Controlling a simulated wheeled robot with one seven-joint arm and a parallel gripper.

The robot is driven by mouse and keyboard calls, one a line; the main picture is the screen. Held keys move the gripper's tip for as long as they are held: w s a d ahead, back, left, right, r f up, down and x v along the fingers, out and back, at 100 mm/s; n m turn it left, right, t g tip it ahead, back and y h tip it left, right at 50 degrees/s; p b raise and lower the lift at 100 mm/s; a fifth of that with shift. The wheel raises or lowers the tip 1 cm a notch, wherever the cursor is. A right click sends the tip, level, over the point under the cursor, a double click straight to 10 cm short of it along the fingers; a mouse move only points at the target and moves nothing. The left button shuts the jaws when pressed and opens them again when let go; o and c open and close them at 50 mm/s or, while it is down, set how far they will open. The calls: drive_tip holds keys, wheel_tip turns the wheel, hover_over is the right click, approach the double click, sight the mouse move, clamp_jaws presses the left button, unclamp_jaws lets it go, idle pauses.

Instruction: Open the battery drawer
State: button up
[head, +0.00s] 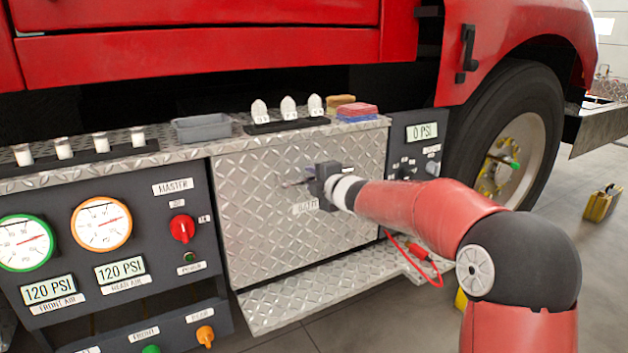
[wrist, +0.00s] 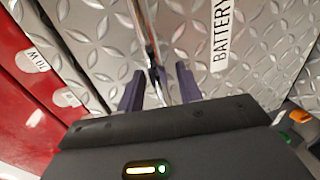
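The battery drawer has a broad diamond-plate front (head: 258,235) in the middle of the head view, and it looks shut. Its BATTERY label (head: 304,209) is partly hidden by my gripper and reads clearly in the wrist view (wrist: 221,35). My gripper (head: 312,186) is at the upper middle of the drawer front. In the wrist view my gripper (wrist: 158,75) is open, with one dark finger on each side of a thin metal handle bar (wrist: 152,40). Gaps show between the fingers and the bar. The arm hides part of the drawer's right side.
A gauge panel (head: 150,230) is at left, a smaller panel (head: 408,155) at right. A diamond-plate step (head: 290,300) juts out below. A red cable (head: 420,252) hangs at lower right.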

drive_tip(key=shift+c, duration=0.2)
clamp_jaws()
